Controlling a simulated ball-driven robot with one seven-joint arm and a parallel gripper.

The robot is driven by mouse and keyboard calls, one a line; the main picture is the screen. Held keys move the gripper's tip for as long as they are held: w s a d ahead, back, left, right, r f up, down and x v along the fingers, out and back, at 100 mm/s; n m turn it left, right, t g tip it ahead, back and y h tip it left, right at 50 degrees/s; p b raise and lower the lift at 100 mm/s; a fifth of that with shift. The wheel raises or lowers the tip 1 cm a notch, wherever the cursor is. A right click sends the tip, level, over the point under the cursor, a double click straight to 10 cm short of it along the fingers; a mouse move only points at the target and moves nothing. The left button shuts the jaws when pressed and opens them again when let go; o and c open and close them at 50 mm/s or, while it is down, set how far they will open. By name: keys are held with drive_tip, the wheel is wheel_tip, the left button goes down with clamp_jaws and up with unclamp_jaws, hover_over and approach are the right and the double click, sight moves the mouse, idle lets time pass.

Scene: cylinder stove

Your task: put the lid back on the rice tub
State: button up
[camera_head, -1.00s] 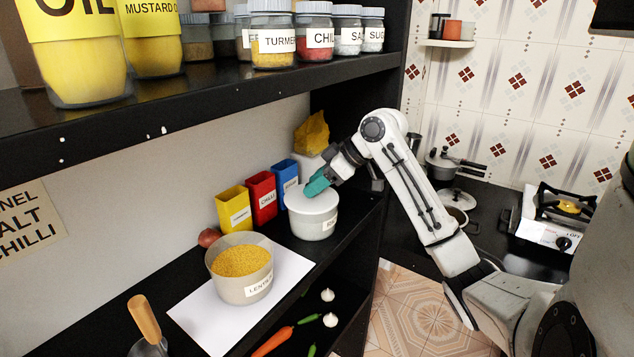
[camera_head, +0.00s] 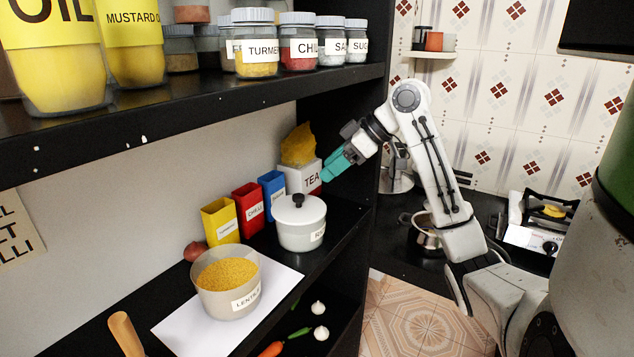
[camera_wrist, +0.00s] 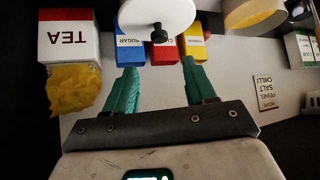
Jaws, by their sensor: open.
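The rice tub (camera_head: 302,237) is a white tub on the black shelf, with its label partly visible at the right. The white lid (camera_head: 287,211) with a black knob (camera_head: 298,201) sits on top of the tub and appears level. The lid also shows in the wrist view (camera_wrist: 172,12), with its knob pointing toward my gripper. My gripper (camera_head: 327,175) has teal fingers and is above and to the right of the tub, apart from the lid. In the wrist view its fingers (camera_wrist: 160,68) are spread with nothing between them.
Yellow, red (camera_head: 248,203) and blue boxes stand behind the tub at left; a white TEA box (camera_head: 295,178) is close behind my gripper. A lentil tub (camera_head: 212,292) stands in front on a white sheet. The upper shelf (camera_head: 200,118) with jars hangs above.

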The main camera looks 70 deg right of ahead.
drive_tip(key=shift+v, duration=1.25)
